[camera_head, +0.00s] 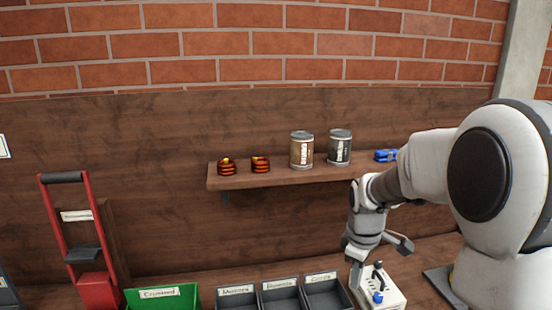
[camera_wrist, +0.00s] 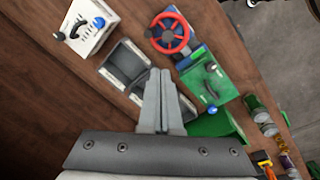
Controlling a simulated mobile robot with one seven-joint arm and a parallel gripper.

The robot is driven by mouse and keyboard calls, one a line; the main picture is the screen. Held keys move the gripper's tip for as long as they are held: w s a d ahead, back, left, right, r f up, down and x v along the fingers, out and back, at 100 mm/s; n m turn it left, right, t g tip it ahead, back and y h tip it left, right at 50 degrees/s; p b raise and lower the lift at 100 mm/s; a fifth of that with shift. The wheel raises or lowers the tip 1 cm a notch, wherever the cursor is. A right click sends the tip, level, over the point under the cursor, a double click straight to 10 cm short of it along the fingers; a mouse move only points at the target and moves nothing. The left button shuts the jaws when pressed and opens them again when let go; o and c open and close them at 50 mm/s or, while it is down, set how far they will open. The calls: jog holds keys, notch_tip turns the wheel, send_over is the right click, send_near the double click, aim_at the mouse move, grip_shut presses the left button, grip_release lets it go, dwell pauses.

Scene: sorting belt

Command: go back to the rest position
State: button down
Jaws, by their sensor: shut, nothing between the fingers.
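My gripper (camera_wrist: 160,78) shows in the wrist view with its two fingers together and nothing between them. In the head view my gripper (camera_head: 357,278) hangs from my arm at the right, in front of the wooden back panel and beside a white control box. The fingertips are small there and their gap is hard to make out. In the wrist view the fingers overlap the grey bins behind them; I cannot tell how far apart they are.
The white control box (camera_head: 384,291) has a lever and blue knob. Grey labelled bins (camera_head: 237,293) and a green bin (camera_head: 163,297) stand left of it. A shelf (camera_head: 280,179) holds cans and small items. The wrist view shows a red wheel (camera_wrist: 170,33) and green lever box (camera_wrist: 207,84).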

jog(key=s+a+r+m+t, duration=0.2)
jog(key=s+r+m, duration=0.3)
jog(key=s, duration=0.6)
jog(key=s+a+r+m+t, duration=0.2)
jog(key=s+r+m, duration=0.3)
jog(key=s, duration=0.6)
jog(key=shift+r+y, duration=0.3)
jog(key=shift+r, duration=0.65)
jog(key=shift+a, duration=0.2)
